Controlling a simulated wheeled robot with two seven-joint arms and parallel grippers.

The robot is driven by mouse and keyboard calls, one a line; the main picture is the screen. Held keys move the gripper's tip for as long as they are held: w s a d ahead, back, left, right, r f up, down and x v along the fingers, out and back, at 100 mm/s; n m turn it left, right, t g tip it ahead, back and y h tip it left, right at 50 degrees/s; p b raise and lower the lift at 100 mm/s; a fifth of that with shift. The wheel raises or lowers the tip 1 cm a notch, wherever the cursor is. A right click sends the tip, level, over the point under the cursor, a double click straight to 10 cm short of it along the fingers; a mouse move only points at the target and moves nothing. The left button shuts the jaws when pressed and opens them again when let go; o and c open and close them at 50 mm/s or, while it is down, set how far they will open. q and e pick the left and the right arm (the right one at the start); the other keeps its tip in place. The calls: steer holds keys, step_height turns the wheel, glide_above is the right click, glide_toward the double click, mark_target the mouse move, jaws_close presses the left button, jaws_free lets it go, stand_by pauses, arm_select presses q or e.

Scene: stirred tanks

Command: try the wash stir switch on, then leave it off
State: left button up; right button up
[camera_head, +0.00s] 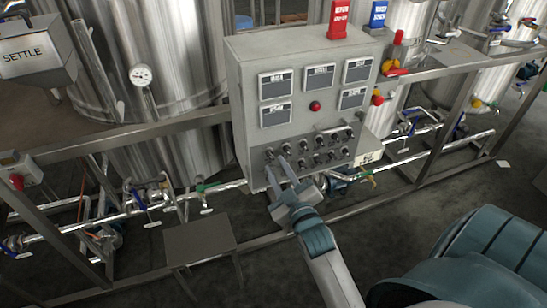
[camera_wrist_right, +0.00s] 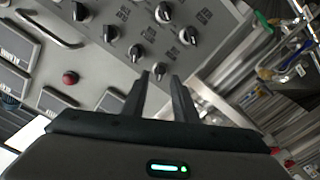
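The grey control box (camera_head: 239,68) stands in the middle of the head view, with several black rotary switches (camera_head: 318,158) in rows on its lower face. The same switches show close up in the right wrist view (camera_wrist_right: 135,52). Their labels are too small to read, so I cannot tell which is the wash stir switch. My right gripper (camera_head: 276,168) is in front of the box's lower left switches. Contact is not visible. My left gripper is not in view.
A red button (camera_head: 315,106) and several display panels (camera_head: 276,84) sit above the switches. Steel tanks (camera_head: 160,45) stand behind. Pipes with valves (camera_head: 140,200) run low along the frame. A small stool-like table (camera_head: 200,240) stands at lower left. Open floor lies at front.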

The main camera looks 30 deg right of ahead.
mark_target(272, 158)
steer(key=shift+p+x, duration=0.35)
steer(key=shift+x, duration=1.5)
jaws_close()
